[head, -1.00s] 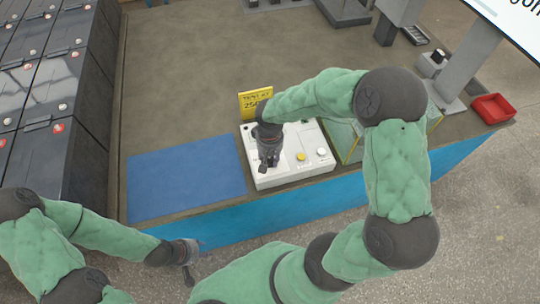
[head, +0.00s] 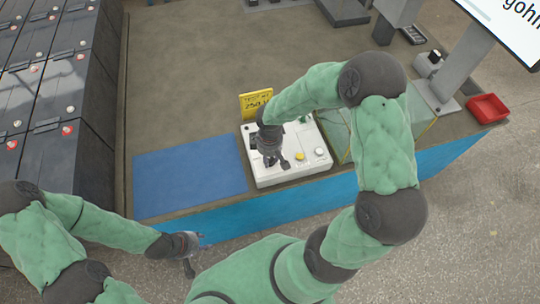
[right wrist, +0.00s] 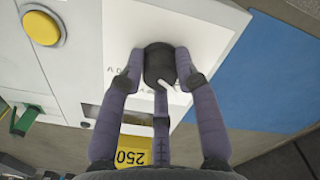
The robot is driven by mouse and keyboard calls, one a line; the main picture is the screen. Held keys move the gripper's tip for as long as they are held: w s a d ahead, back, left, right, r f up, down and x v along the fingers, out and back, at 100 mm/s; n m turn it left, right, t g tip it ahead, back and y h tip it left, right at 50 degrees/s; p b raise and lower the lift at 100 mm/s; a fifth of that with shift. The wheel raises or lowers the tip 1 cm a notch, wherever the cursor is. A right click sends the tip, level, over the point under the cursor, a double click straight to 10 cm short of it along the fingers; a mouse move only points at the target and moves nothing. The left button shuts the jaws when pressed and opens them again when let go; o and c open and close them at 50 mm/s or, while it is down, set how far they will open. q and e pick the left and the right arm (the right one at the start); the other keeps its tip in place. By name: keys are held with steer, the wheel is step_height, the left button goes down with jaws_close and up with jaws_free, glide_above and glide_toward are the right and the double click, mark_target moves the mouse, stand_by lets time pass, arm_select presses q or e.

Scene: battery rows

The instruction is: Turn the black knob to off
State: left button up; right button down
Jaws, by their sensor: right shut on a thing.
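The black knob (right wrist: 159,64) sits on the white panel of a box, with a white pointer mark on it. In the right wrist view my right gripper (right wrist: 157,72) has its fingers around the knob, touching its sides. In the head view the right gripper (head: 275,160) is over the left part of the white test box (head: 290,178) and hides the knob. The lettering around the knob is partly covered by the fingers, so its setting cannot be read. My left gripper (head: 189,262) hangs empty in front of the bench; its finger opening is too small to judge.
A blue mat (head: 190,175) lies left, a clear guard (head: 350,130) right, and a red tray (head: 488,108) at far right. Dark battery rows (head: 40,110) stand left.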

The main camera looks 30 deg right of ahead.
steer(key=shift+w+r, duration=0.15)
steer(key=shift+w, duration=0.2)
steer(key=c, duration=0.9)
jaws_free()
steer(key=shift+a, duration=0.1)
steer(key=shift+s, duration=0.1)
step_height(320, 180, up, 12)
